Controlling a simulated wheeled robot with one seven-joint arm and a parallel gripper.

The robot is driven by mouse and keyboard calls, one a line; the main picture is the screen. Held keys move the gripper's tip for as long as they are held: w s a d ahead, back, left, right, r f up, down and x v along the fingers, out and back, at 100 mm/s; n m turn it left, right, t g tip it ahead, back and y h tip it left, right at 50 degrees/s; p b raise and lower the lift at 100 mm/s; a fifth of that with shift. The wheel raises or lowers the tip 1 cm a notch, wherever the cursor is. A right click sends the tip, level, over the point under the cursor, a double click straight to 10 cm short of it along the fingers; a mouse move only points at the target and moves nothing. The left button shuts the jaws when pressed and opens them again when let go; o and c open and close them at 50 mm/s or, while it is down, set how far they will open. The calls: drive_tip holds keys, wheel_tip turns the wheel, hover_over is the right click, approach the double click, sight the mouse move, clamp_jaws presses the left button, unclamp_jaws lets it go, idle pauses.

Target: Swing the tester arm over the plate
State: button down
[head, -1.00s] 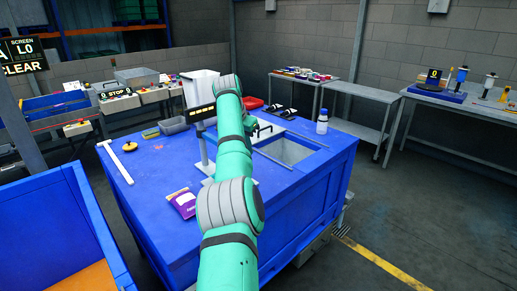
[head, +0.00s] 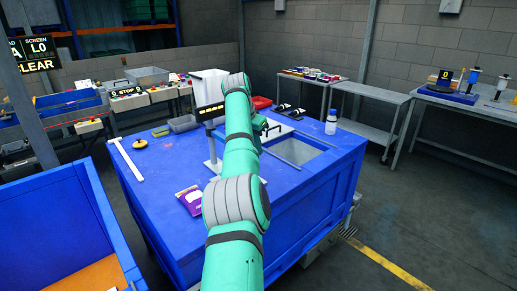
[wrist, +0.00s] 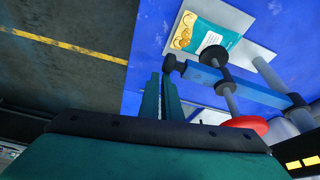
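In the wrist view, the tester arm is a blue bar (wrist: 255,92) with a black knob (wrist: 176,64) at its free end. A grey rod with dark discs and a red disc (wrist: 243,124) crosses it. The pale plate (wrist: 255,50) bears a teal and yellow packet (wrist: 212,38). The bar lies beside the packet in this view. My gripper (wrist: 164,80) has its two fingers close together, with the tips right beside the knob; contact is unclear. In the head view, the tester's display (head: 211,112) and post show, while my arm hides my gripper.
A blue crate (head: 60,230) stands at left.

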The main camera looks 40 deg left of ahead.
drive_tip(key=v, duration=1)
drive_tip(key=shift+s+r, duration=0.15)
drive_tip(key=shift+r, duration=0.1)
